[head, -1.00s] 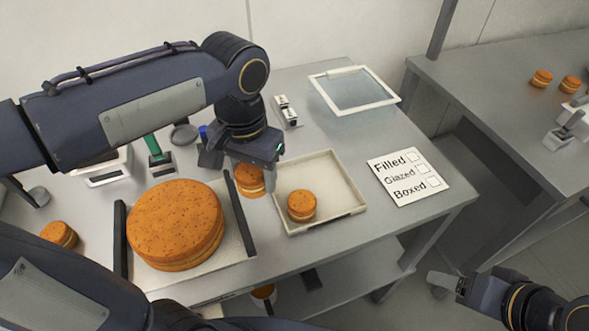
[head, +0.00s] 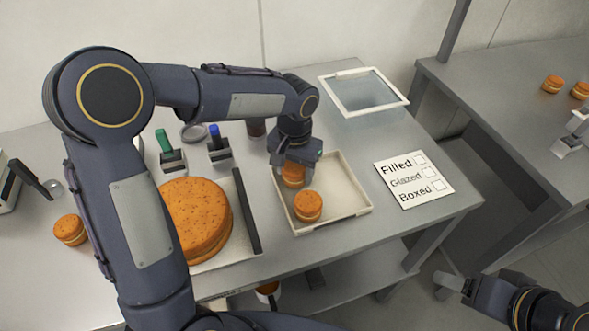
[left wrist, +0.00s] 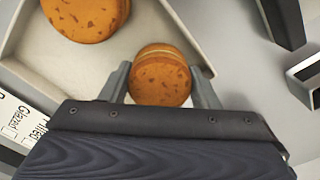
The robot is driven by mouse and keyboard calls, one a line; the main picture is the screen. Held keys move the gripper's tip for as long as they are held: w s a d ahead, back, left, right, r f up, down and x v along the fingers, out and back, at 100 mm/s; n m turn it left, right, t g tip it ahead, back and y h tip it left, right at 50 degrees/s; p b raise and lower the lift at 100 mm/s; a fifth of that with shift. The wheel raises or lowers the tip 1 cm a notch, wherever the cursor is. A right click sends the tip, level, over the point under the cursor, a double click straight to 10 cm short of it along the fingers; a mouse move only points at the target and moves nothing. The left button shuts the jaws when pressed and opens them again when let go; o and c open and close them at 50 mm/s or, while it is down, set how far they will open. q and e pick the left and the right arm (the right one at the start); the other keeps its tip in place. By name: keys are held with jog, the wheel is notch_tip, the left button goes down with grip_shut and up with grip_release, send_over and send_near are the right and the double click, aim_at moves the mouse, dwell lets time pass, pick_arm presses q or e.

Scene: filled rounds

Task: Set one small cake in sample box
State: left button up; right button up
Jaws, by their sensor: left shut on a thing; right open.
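A small orange-brown cake (head: 293,174) is held between the fingers of my left gripper (head: 296,168); it also shows in the left wrist view (left wrist: 160,76). The cake is over the left rear part of a shallow cream open tray (head: 346,212). I cannot tell whether it touches the tray floor. A second small cake (head: 308,206) sits in the tray, just in front of the held one. A clear box with a white rim (head: 404,102) stands at the back right; no cake shows in it. My right gripper (head: 450,285) is open and empty, off the table's right front side.
A large round cake (head: 200,216) lies on a board left of the tray, with a dark bar (head: 247,210) between. A small cake (head: 70,229) is at far left. A checklist card (head: 414,180) lies right of the tray. Green and blue-handled tools stand behind.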

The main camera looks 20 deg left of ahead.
aim_at(294, 168)
pick_arm(q)
jog(key=shift+f, duration=0.2)
jog(key=shift+f, duration=0.15)
jog(key=o, duration=0.4)
notch_tip(294, 168, up, 12)
jog(key=shift+r, duration=0.2)
jog(key=shift+s+f, duration=0.1)
dwell(0.6)
